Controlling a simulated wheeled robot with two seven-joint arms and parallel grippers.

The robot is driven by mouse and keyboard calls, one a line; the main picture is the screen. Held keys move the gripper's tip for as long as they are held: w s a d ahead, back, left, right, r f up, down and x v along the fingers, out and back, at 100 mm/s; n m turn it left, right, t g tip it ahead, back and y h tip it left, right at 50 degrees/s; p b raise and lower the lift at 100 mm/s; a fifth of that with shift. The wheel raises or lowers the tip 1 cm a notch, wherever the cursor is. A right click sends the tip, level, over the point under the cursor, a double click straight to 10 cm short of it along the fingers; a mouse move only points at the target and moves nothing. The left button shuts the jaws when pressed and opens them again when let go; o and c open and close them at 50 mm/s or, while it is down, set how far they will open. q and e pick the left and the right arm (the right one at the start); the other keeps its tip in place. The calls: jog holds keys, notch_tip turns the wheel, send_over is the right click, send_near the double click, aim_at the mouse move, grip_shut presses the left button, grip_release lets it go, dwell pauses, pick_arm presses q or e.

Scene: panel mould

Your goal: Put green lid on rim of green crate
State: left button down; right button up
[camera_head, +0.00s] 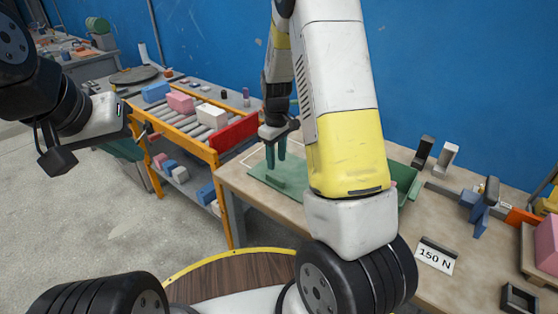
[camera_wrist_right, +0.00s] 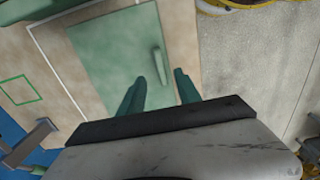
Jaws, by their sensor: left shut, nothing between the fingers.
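The green lid (camera_head: 262,172) lies flat on the table, left of my right forearm. In the right wrist view, the lid (camera_wrist_right: 105,55) shows a raised bar handle (camera_wrist_right: 158,62). My right gripper (camera_head: 276,158) points down above the lid. In the wrist view its fingers (camera_wrist_right: 158,85) are apart, with nothing between them, and the handle shows just beyond their tips. The green crate (camera_head: 404,174) stands on the table behind my right forearm, which hides most of it. My left gripper (camera_head: 124,116) is at the left, away from the table, shut and empty; its fingertips are hard to make out.
A sign reading 150 N (camera_head: 434,256) is on the table's right part. Black and white blocks (camera_head: 445,156) stand at the back, with clamps (camera_head: 482,205) to the right. A roller rack (camera_head: 190,110) with several boxes stands behind left. A green outlined square (camera_wrist_right: 16,90) marks the table.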

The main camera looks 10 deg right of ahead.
aim_at(275, 177)
jog(key=f, duration=0.7)
jog(key=shift+w+a+f, duration=0.2)
jog(key=shift+f, duration=0.1)
grip_shut()
